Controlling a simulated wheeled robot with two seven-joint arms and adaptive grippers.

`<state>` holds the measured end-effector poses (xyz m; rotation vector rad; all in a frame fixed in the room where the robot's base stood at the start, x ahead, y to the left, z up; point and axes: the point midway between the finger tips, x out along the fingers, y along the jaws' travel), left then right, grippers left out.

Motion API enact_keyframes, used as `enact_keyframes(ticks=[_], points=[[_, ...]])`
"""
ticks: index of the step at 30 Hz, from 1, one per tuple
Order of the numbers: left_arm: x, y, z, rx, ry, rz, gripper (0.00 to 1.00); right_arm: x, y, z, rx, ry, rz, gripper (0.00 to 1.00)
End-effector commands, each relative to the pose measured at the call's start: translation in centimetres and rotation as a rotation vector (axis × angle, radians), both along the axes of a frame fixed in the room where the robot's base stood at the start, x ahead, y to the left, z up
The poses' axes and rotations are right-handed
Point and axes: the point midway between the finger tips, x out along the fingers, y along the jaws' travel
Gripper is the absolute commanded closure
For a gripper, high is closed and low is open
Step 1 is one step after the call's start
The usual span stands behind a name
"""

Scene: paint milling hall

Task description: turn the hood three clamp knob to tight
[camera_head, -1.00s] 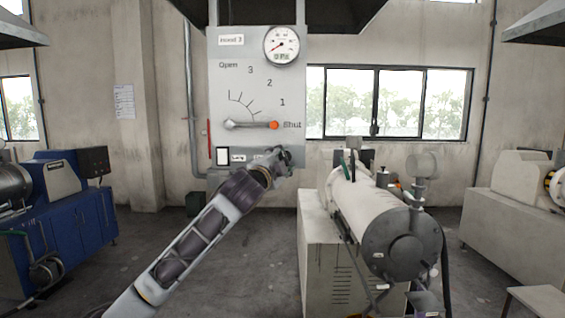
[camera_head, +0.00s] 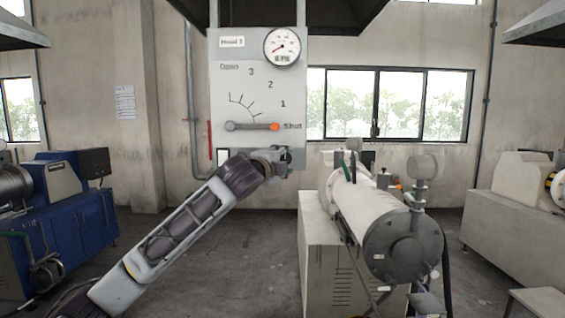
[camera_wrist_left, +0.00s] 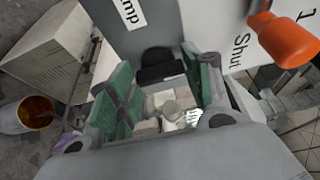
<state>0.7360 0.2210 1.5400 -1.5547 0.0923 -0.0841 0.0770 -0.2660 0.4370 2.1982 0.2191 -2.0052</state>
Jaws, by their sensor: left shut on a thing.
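My left gripper (camera_head: 284,158) is at the panel's lower right edge and hides the clamp knob in the head view. In the left wrist view the black clamp knob (camera_wrist_left: 160,67) sits between the green finger pads, below a label ending in "mp" (camera_wrist_left: 130,12). The gripper is shut on it. Its turned position cannot be read. My right gripper is out of view.
A round gauge (camera_head: 282,46) is at the panel's top right, above the lever scale. A pale mill (camera_head: 375,215) stands close at the right, below the panel. A blue machine (camera_head: 65,215) is at the left. A bucket (camera_wrist_left: 32,114) shows in the wrist view.

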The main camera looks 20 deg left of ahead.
Motion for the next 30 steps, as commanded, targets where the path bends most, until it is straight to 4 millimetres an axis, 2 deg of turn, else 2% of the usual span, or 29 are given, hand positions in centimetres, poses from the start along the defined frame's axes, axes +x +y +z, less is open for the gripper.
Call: enact_keyframes(ticks=[3,4,9,22,30], points=[[0.0,-0.1,-0.3,0.003,0.005,-0.001,0.74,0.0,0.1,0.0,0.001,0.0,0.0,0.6],[0.0,-0.1,-0.3,0.003,0.005,-0.001,0.48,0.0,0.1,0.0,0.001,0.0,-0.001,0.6],[0.0,-0.1,-0.2,0.001,0.003,-0.001,0.29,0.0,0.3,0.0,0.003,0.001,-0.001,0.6],[-0.2,0.0,0.0,0.0,0.0,0.0,0.29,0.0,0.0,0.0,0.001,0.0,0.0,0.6],[-1.7,0.2,-0.1,0.0,0.0,0.0,0.29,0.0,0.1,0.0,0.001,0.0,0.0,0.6]])
